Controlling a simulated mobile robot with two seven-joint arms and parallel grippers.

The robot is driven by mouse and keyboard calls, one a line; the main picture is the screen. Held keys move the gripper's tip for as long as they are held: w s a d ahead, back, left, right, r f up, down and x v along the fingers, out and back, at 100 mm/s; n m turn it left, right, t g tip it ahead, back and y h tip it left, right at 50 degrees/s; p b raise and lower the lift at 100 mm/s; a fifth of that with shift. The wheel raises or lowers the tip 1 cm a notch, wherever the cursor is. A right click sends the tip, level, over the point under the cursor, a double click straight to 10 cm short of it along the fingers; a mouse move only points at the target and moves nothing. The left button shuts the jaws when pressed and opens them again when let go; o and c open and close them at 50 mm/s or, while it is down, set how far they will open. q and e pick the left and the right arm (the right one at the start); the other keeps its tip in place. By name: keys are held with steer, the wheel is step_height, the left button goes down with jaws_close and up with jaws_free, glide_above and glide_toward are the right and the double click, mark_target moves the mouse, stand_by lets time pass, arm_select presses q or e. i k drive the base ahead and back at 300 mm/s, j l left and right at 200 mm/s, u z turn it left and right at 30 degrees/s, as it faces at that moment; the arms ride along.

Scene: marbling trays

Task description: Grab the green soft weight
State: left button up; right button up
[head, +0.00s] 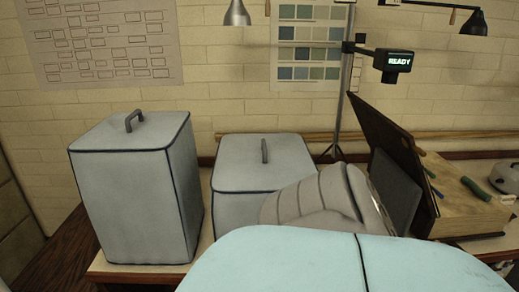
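No green soft weight can be made out in the head view. Neither of my grippers shows in this view. A large pale blue rounded shape with a dark seam (300,262) fills the bottom foreground and hides the front of the table. I cannot tell what it is. Behind it is a pale grey-beige ribbed form (318,196), partly hidden; I cannot tell what it belongs to.
A tall grey lidded bin (137,195) and a lower one (262,165) stand on the table at left and centre. A stand carries a "READY" display (393,62).

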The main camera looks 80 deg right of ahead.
mark_target(479, 192)
steer(key=z, duration=4.1)
steer(key=i+l+u, duration=0.15)
steer(key=u, duration=0.85)
steer(key=i+l+u, duration=0.25)
steer(key=l+u, duration=0.2)
steer(key=l, duration=0.2)
steer(key=i+l+u, duration=0.1)
steer(key=l+u, duration=0.15)
steer(key=i+l+u, duration=0.1)
steer(key=l, duration=0.5)
steer(key=l+u, duration=0.15)
steer(key=l, duration=0.45)
